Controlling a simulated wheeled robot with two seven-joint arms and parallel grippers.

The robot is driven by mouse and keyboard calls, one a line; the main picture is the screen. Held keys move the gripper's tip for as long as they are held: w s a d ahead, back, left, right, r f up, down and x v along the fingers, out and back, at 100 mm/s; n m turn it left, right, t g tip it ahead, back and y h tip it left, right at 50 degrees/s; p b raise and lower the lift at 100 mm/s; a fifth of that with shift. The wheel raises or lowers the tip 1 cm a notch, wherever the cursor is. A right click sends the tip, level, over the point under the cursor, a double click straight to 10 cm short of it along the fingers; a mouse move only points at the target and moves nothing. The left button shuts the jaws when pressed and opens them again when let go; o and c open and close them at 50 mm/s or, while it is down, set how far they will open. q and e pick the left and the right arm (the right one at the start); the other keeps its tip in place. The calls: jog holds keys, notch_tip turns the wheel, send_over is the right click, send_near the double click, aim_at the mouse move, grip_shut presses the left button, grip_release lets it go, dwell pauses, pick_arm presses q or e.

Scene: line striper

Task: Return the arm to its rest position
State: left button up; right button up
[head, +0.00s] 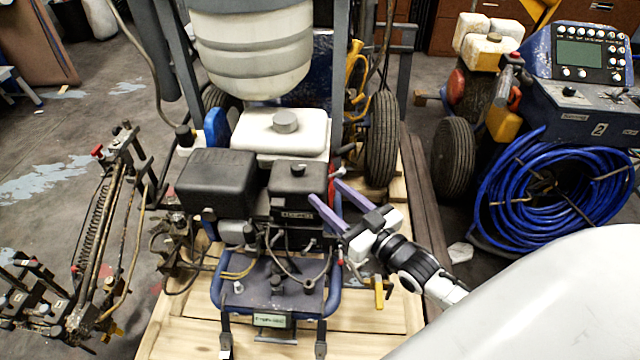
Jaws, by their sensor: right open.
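My right gripper (326,192) reaches in from the lower right. Its two purple fingers are spread apart with nothing visible between them. The fingertips appear beside the right side of the line striper's black engine (298,190); I cannot tell whether they touch it. The line striper stands in the middle, with a white fuel tank (283,132), a black box-shaped cover (216,182) and a large whitish tank (252,50) above. My left gripper is not in view.
The striper stands on a wooden pallet (380,332). Its spray-arm assembly (105,235) extends to the left. On the right are a coiled blue hose (555,195), a control panel (580,55) and a black wheel (454,158). Grey floor is open at the upper left.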

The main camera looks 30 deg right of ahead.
jog(key=shift+s, duration=0.35)
dwell(0.3)
jog(key=s+a+f+g+p, duration=0.2)
jog(key=s+a+f+g, duration=0.2)
jog(key=s+a, duration=0.4)
jog(key=s+a+f+g+p, duration=0.2)
jog(key=s+a+f+g, duration=0.3)
jog(key=s, duration=0.6)
notch_tip(320, 180, down, 2)
jog(key=a, duration=0.2)
jog(key=shift+s+a+f+n, duration=0.2)
jog(key=shift+s+a+n, duration=0.1)
jog(key=shift+a+n, duration=0.1)
jog(key=shift+c, duration=0.5)
